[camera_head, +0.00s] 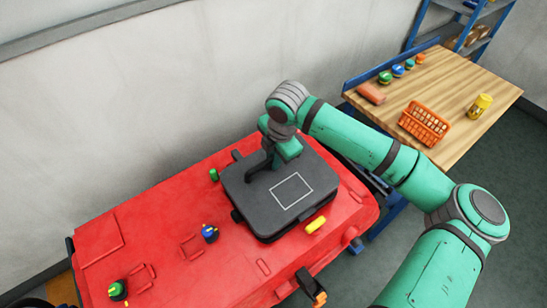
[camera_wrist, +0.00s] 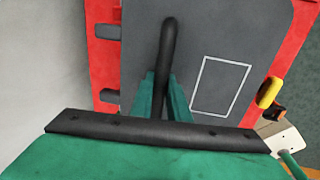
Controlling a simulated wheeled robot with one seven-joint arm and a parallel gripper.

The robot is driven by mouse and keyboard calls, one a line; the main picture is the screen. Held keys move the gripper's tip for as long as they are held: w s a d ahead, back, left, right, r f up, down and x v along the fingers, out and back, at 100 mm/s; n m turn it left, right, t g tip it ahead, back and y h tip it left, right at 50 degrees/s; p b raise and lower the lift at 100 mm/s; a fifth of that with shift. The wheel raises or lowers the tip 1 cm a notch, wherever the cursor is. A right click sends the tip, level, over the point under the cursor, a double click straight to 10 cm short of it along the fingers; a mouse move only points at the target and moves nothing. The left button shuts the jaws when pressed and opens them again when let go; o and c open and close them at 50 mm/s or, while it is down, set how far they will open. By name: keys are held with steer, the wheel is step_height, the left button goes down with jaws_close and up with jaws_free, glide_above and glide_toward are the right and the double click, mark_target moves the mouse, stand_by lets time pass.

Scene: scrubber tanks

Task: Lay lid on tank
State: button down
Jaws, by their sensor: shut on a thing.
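The lid (camera_head: 258,205) is a dark grey, rounded slab with a white rectangle outline and a black bar handle. It lies flat over the right part of the red tank body (camera_head: 170,250) and hides the opening beneath. My gripper (camera_head: 272,160) comes from above and is shut on the lid's handle. In the wrist view, the green fingers of my gripper (camera_wrist: 160,100) stand on both sides of the black handle (camera_wrist: 167,50), and the lid (camera_wrist: 195,40) fills the middle. I cannot tell whether the lid touches the tank or hangs slightly above it.
Around the lid sit a green knob (camera_head: 213,174), a blue knob (camera_head: 209,233), a yellow latch (camera_head: 316,224) and a black-and-orange lever (camera_head: 312,288). A wooden workbench (camera_head: 455,85) with an orange basket (camera_head: 424,124) and yellow can (camera_head: 479,106) stands behind right. A wall (camera_head: 120,100) runs behind.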

steer(key=shift+s+d+f, duration=0.1)
steer(key=shift+d+f, duration=0.05)
steer(key=shift+f, duration=0.1)
steer(key=shift+d+f, duration=0.15)
steer(key=shift+f, duration=0.1)
steer(key=shift+f, duration=0.2)
stand_by(0.4)
steer(key=shift+f, duration=0.5)
steer(key=shift+s+f, duration=0.1)
steer(key=shift+f, duration=0.1)
steer(key=shift+f, duration=0.3)
steer(key=shift+d, duration=0.1)
steer(key=shift+f, duration=0.25)
stand_by(0.7)
steer(key=shift+r, duration=0.15)
